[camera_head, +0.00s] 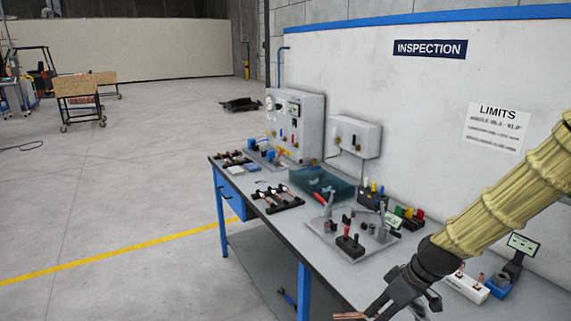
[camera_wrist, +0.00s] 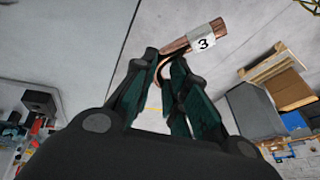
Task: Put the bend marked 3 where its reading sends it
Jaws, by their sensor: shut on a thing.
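The copper bend marked 3 (camera_wrist: 178,46) is in the wrist view, with a white tag reading 3 near one end. My gripper (camera_wrist: 165,62) is shut on it; the tube sticks out past the fingertips to the upper right, with a curved part between the fingers. In the head view my gripper (camera_head: 378,306) is low, at the front edge of the bench (camera_head: 330,274), and the copper tip (camera_head: 349,316) shows at the picture's bottom edge. A small display (camera_head: 522,243) stands at the right of the bench; its reading is too small to read.
A grey fixture plate (camera_head: 378,241) with a red handle, a blue-green tray (camera_head: 322,184), a dark rack with copper pieces (camera_head: 277,199) and coloured-topped blocks (camera_head: 408,216) occupy the bench. A LIMITS sheet (camera_head: 497,128) hangs on the wall. Open floor lies left.

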